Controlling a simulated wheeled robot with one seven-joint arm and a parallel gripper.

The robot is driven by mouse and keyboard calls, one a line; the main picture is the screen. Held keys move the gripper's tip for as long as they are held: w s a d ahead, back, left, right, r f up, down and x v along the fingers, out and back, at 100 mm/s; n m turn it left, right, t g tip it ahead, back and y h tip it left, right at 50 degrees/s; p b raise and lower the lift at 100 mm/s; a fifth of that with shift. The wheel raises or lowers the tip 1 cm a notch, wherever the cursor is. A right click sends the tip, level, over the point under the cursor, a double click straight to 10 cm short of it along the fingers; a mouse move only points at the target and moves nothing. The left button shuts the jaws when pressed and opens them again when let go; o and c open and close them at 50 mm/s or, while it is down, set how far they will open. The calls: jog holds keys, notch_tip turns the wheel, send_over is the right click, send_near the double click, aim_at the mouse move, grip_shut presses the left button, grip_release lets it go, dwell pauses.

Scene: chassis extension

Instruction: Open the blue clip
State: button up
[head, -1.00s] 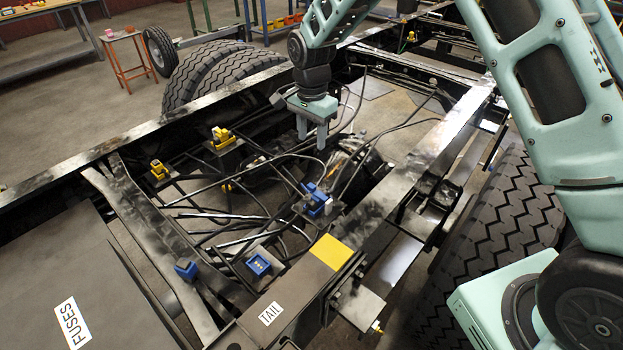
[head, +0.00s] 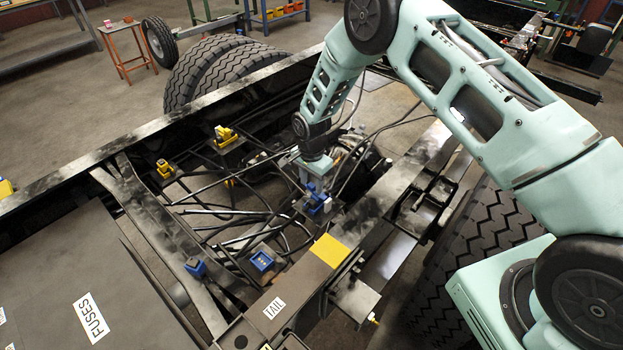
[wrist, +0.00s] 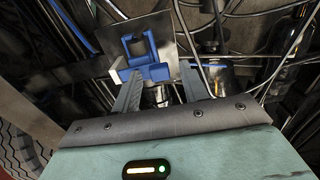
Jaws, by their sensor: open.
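The blue clip (head: 316,203) sits on a small metal plate among the cables inside the chassis frame. In the wrist view the clip (wrist: 142,48) is a blue U-shaped holder with a blue part across its lower end, on a grey plate (wrist: 172,32). My gripper (head: 314,182) is just above the clip in the head view. Contact between fingers and clip cannot be told. Nothing shows held.
A blue connector (head: 262,261) and a blue block (head: 195,267) lie nearer. Two yellow clips (head: 224,135) (head: 165,169) are to the left. Black cables run around the clip. A frame rail with a yellow patch (head: 330,250) stands close on the right.

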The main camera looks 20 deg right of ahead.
jog(key=shift+f, duration=0.1)
grip_shut()
